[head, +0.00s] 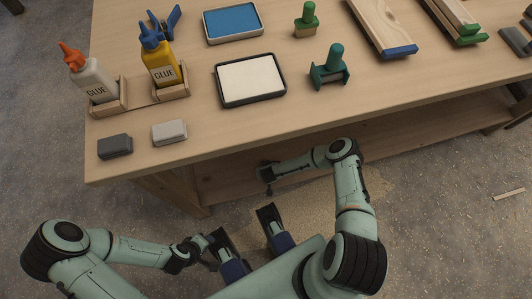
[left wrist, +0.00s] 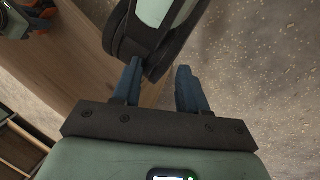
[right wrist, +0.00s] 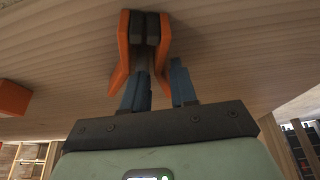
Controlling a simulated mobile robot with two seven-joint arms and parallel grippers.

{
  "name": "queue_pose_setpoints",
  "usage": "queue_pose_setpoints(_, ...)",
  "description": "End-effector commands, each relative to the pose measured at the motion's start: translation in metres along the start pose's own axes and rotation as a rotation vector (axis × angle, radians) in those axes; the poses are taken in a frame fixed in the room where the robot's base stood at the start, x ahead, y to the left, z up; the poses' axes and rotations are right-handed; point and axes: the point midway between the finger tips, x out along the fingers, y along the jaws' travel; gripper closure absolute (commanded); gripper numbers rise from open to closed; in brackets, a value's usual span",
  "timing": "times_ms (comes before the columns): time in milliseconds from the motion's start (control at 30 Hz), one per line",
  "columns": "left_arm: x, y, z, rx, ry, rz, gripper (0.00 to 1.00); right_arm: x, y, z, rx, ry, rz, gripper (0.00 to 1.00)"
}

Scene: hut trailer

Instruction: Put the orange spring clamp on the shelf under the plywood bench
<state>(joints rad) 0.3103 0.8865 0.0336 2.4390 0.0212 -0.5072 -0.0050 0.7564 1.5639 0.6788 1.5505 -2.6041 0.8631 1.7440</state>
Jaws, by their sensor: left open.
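The orange spring clamp (right wrist: 122,60) shows in the right wrist view, with dark jaws pointing away from my right gripper (right wrist: 160,75). My right gripper's blue fingers stand on either side of one orange handle and appear closed on it. The clamp is close to a pale wood surface (right wrist: 230,50); I cannot tell whether it touches it. In the head view my right gripper (head: 266,180) is at the front of the shelf (head: 225,178) under the plywood bench (head: 200,118); the clamp is not clear there. My left gripper (head: 250,238) is open and empty, low in front of the bench.
Glue bottles (head: 95,82) (head: 160,68), a white-filled tray (head: 250,80), a blue-filled tray (head: 233,22), green-handled tools (head: 330,68) and small blocks (head: 115,147) stand on the bench top. An orange object (right wrist: 12,97) is left in the right wrist view. A bench leg (head: 178,190) borders the shelf.

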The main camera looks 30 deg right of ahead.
Motion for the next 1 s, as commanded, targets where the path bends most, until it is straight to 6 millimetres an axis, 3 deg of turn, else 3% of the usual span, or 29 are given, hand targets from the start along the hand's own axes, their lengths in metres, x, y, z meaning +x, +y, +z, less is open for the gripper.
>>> queue_pose_setpoints(400,-0.005,0.002,0.005,0.001,-0.015,0.001,0.57,-0.005,0.0,-0.002,0.0,0.001,-0.001,0.63)
queue_pose_setpoints(800,-0.035,0.012,0.045,0.011,-0.131,0.006,0.57,-0.087,0.0,-0.003,-0.001,0.003,0.0,0.63)
queue_pose_setpoints(1000,-0.04,0.012,0.05,0.011,-0.147,0.005,0.57,-0.115,0.0,-0.002,0.0,0.003,0.0,0.63)
